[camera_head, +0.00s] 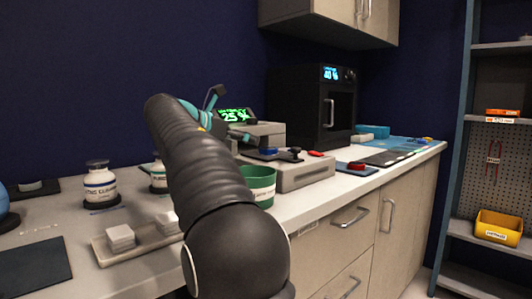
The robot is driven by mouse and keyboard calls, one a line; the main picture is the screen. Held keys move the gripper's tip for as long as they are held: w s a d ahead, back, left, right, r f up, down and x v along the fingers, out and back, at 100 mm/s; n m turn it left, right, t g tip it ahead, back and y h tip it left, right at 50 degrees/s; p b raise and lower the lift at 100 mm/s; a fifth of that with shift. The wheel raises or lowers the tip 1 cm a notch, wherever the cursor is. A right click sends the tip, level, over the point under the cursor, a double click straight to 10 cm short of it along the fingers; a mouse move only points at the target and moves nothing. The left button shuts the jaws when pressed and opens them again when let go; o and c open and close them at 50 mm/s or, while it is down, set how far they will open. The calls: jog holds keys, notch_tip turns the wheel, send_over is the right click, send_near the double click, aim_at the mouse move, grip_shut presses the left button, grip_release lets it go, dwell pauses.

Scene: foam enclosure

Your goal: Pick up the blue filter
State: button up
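A small round blue piece (270,151), which may be the blue filter, sits on the light grey unit at the middle of the counter. It is too small to identify surely. My dark ribbed arm rises across the middle of the view and hides part of the counter. At its far end, teal and grey parts with a dark tip (215,97) show near the green display, probably my gripper. I cannot make out its fingers or anything held in them.
A green cup (259,185) stands near the counter's front edge, right beside my arm. White bottles (101,184) and a tray with pale blocks (105,251) are at left. A black oven (311,107) and a blue bin (373,131) stand behind, at right. Shelving is far right.

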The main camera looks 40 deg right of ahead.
aim_at(267, 148)
jog(key=x, duration=0.4)
jog(key=shift+d, duration=0.1)
jog(key=shift+w+b+x, duration=0.1)
jog(key=shift+b+x, duration=0.15)
jog(key=shift+x, duration=1.1)
jog(key=shift+w+b+x, duration=0.15)
jog(key=shift+b+x, duration=0.1)
jog(key=shift+x, duration=1.15)
jog(key=shift+f, duration=0.2)
jog(key=c, duration=1.4)
jog(key=shift+o, duration=0.2)
jog(key=shift+r+p, duration=0.3)
jog(key=shift+r, duration=0.25)
jog(key=r, duration=0.1)
jog(key=r+p, duration=0.1)
jog(key=r, duration=0.2)
jog(key=shift+s+d+p, duration=0.15)
jog(key=shift+s+p, duration=0.15)
jog(key=s+d+r+p, duration=0.1)
jog(key=s+d+r, duration=0.5)
jog(key=s, duration=0.2)
jog(key=shift+d+p, duration=0.3)
jog(key=shift+d, duration=0.1)
